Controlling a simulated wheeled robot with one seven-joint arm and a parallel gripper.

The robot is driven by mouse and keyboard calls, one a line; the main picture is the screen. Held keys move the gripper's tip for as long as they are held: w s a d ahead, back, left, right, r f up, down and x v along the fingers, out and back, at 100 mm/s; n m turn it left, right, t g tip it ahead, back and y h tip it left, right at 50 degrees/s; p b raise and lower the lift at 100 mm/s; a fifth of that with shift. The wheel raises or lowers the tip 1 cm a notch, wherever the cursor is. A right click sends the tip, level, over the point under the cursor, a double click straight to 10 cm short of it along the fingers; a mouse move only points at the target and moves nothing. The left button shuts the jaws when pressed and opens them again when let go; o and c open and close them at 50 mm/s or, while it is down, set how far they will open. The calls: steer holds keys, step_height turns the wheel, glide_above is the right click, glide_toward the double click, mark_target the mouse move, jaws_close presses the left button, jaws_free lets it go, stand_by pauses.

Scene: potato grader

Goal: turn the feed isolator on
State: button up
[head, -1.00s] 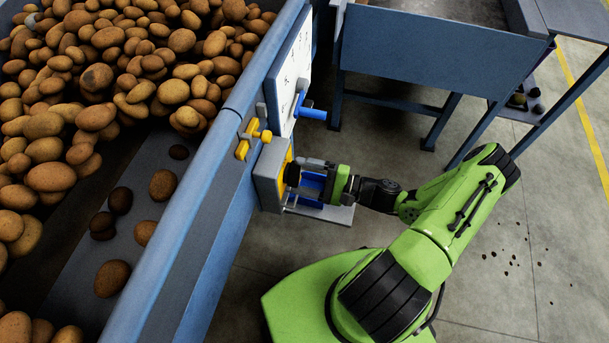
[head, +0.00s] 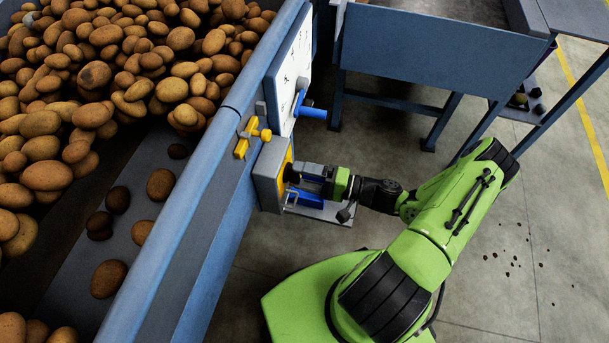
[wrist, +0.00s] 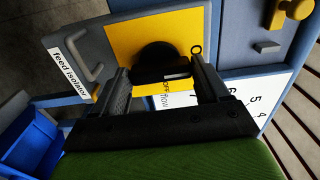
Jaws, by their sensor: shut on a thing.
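The feed isolator (head: 268,177) is a grey box with a yellow face on the side of the blue machine. In the wrist view its label (wrist: 68,72) reads "feed isolator", and a round black knob (wrist: 158,60) sits on the yellow plate (wrist: 120,42). My gripper (wrist: 163,80) is shut on this knob, one finger at each side. It comes straight at the face from the right in the head view (head: 297,174). The fingers and the tilt hide part of the knob and plate, so I cannot tell where it points.
A yellow handle (head: 250,138) and a white panel (head: 291,70) with a blue lever (head: 311,112) are just beyond the box. A shelf (head: 336,214) with a blue bin (head: 305,200) is below my gripper. Potatoes fill the hopper at left.

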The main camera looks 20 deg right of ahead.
steer(key=shift+f, duration=0.1)
steer(key=o, duration=1.1)
steer(key=shift+c, duration=0.2)
steer(key=p+v, duration=0.1)
steer(key=v, duration=1.4)
steer(key=shift+s+d, duration=0.25)
steer(key=shift+d, duration=0.1)
